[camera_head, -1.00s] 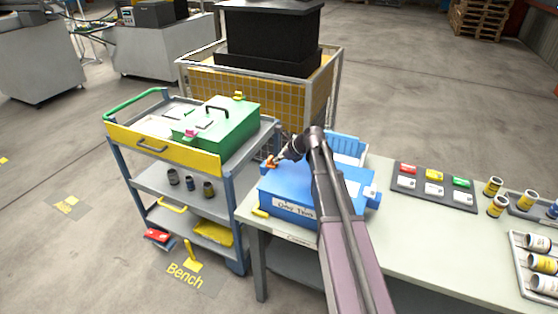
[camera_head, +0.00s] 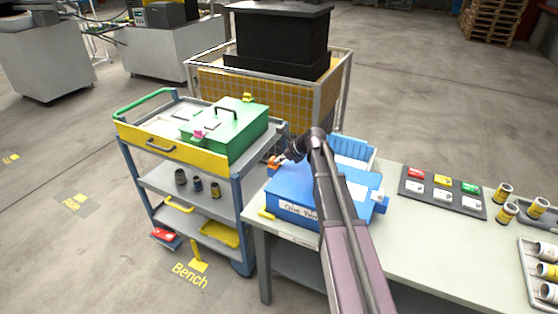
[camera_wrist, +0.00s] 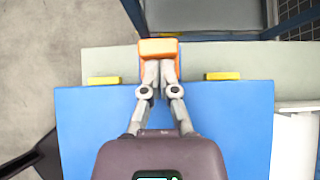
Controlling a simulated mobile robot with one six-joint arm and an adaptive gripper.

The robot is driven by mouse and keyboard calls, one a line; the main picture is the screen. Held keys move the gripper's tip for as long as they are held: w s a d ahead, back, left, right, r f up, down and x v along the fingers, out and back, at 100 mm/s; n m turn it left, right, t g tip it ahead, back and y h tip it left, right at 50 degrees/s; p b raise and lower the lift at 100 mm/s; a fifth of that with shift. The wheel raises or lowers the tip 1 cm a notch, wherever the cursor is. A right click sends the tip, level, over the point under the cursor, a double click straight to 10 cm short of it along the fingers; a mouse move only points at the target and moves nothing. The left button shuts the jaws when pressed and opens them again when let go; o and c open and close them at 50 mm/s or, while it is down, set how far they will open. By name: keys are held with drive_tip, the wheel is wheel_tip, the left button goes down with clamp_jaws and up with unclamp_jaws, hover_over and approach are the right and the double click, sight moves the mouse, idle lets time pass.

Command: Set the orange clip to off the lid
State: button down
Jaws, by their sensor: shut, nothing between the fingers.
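The orange clip (camera_wrist: 158,47) is at the edge of the blue box's lid (camera_wrist: 90,130) in the wrist view, between two yellow pieces. In the head view my gripper (camera_head: 282,160) reaches over the lid from the right, and my arm hides part of the box.
The box stands on a pale bench (camera_head: 412,235). A cart (camera_head: 165,150) with a green box (camera_head: 235,130) stands close at the left. A blue bin (camera_head: 350,150) is behind the box.

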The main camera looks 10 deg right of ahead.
drive_tip(key=s+d, duration=0.2)
drive_tip(key=d, duration=0.1)
drive_tip(key=shift+s+d, duration=0.1)
drive_tip(key=shift+s, duration=0.1)
drive_tip(key=p+v, duration=0.6)
drive_tip(key=v, duration=0.2)
drive_tip(key=shift+w+r, duration=0.1)
drive_tip(key=shift+p+v, duration=0.55)
drive_tip(key=shift+v, duration=0.35)
drive_tip(key=s+a+f+n+g+h, duration=0.1)
drive_tip(key=s+n, duration=0.3)
drive_tip(key=s+a+f+n+g+h, duration=0.1)
drive_tip(key=s+a+n, duration=0.1)
drive_tip(key=s+n, duration=0.2)
drive_tip(key=s+a+f+n+g+h, duration=0.1)
drive_tip(key=s+a+f+n, duration=0.1)
drive_tip(key=s+n, duration=0.2)
drive_tip(key=shift+s+a, duration=0.1)
drive_tip(key=shift+a, duration=0.15)
drive_tip(key=s+a+f+n+g+h, duration=0.1)
drive_tip(key=s+n+h, duration=0.3)
drive_tip(key=s+n, duration=0.9)
drive_tip(key=shift+f+g, duration=0.3)
drive_tip(key=shift+g, duration=0.3)
